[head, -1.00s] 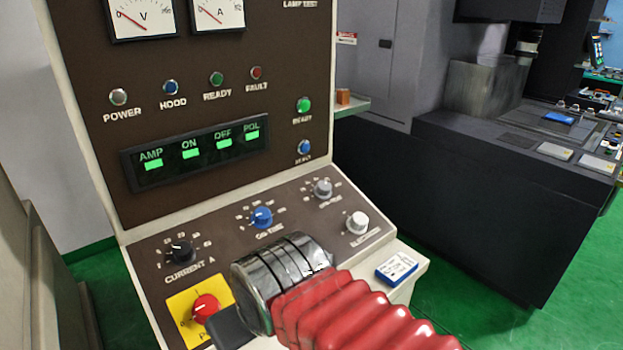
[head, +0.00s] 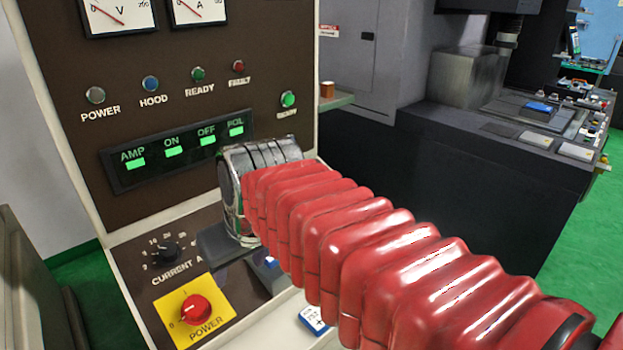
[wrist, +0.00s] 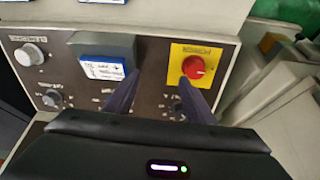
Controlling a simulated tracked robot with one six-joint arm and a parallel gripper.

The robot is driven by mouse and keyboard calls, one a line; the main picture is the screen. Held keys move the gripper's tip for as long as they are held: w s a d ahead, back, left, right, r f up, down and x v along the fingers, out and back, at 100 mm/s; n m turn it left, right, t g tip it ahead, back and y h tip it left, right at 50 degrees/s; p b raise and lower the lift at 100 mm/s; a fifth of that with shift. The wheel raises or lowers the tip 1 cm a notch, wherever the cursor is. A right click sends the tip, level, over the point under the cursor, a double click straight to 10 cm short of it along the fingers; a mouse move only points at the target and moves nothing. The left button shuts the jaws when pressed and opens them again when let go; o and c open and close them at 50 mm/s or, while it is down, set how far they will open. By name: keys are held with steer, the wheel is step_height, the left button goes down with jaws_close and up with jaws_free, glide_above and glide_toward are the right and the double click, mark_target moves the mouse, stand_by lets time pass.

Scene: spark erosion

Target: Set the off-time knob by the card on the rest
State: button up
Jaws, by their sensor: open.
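The off-time knob, a small grey knob (wrist: 51,98), shows at the left of the panel in the wrist view; in the head view my arm hides it. The card (wrist: 102,69), white and blue with small unreadable print, lies on the dark grey rest (wrist: 103,46). A piece of the card also shows beside my arm in the head view (head: 270,263). My gripper (wrist: 160,78) is open, with nothing visible between its two dark fingers. It is over the panel, between the card and the red power knob, with the off-time knob to its left in the wrist view.
The red power knob (head: 196,308) is on a yellow plate. The black current knob (head: 166,252) sits behind it. A white knob (wrist: 29,54) is near the panel's corner. Another card (head: 313,320) lies on the pale front ledge. The display panel (head: 180,152) rises behind.

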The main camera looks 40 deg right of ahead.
steer(key=w+d+r, duration=0.4)
steer(key=w+d, duration=0.2)
steer(key=d, duration=0.5)
steer(key=w+d+r, duration=0.4)
steer(key=w+d, duration=0.3)
steer(key=d, duration=0.3)
steer(key=d+m, duration=0.1)
steer(key=d, duration=1)
steer(key=shift+w+d+g, duration=0.25)
steer(key=shift+d+g, duration=0.05)
steer(key=shift+d, duration=0.1)
steer(key=x, duration=1.3)
steer(key=shift+w+a+f, duration=0.15)
steer(key=shift+a+f, duration=0.05)
steer(key=shift+f, duration=0.1)
steer(key=shift+c, duration=0.4)
steer(key=c, duration=1)
